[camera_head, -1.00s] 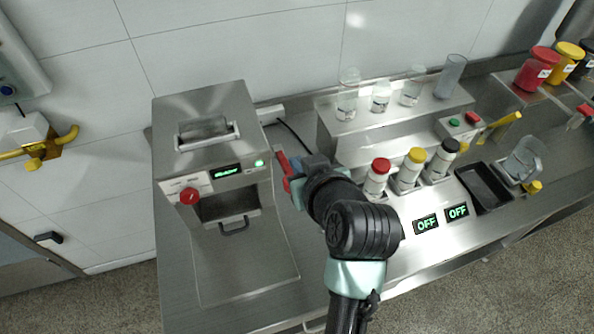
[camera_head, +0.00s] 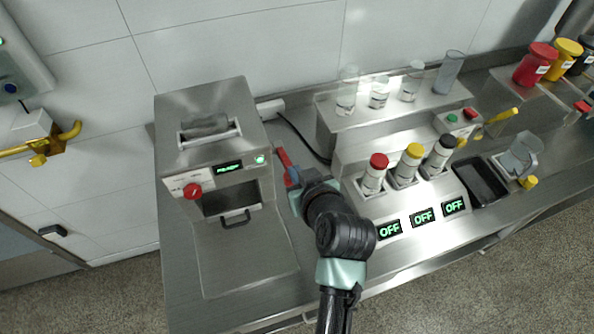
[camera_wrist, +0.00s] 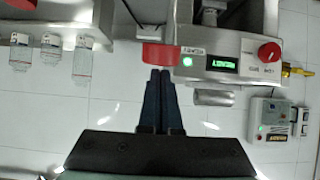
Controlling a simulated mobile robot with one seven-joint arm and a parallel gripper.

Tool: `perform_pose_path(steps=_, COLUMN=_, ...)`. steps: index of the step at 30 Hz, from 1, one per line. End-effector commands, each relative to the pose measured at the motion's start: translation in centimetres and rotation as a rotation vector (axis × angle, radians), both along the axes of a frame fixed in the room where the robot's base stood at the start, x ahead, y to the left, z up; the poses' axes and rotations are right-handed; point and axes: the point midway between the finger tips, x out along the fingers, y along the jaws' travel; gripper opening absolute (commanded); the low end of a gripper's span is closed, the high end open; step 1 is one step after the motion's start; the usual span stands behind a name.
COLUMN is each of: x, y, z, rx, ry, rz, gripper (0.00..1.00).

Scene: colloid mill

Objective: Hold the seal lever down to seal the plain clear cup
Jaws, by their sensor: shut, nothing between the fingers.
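The seal lever (camera_head: 283,160) is a red bar on the right side of the steel sealing machine (camera_head: 205,110). In the wrist view its red end (camera_wrist: 160,55) lies right in front of my fingertips. My gripper (camera_wrist: 160,72) is shut and empty, its fingers together at the lever end; I cannot tell whether they touch it. In the head view the fingers are largely hidden by my wrist. Several clear cups (camera_head: 347,92) stand on the back shelf; I cannot tell which is the plain one. No cup shows clearly inside the machine's opening.
Red, yellow and black-capped bottles (camera_head: 374,172) stand right of my arm, behind lit OFF displays (camera_head: 423,216). A dark tray (camera_head: 482,180) lies further right. A red knob (camera_head: 192,191) and drawer handle (camera_head: 236,217) are on the machine's front. The machine's base plate is bare.

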Motion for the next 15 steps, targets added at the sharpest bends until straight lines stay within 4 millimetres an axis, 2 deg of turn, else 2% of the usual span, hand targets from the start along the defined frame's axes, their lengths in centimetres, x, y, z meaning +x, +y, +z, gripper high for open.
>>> perform_pose_path(steps=6, x=-0.18, y=-0.09, z=-0.95, rx=0.009, ry=-0.029, rz=-0.001, gripper=0.0)
perform_pose_path(steps=15, x=-0.35, y=-0.14, z=-1.2, rx=0.019, ry=-0.056, rz=-0.001, gripper=0.0)
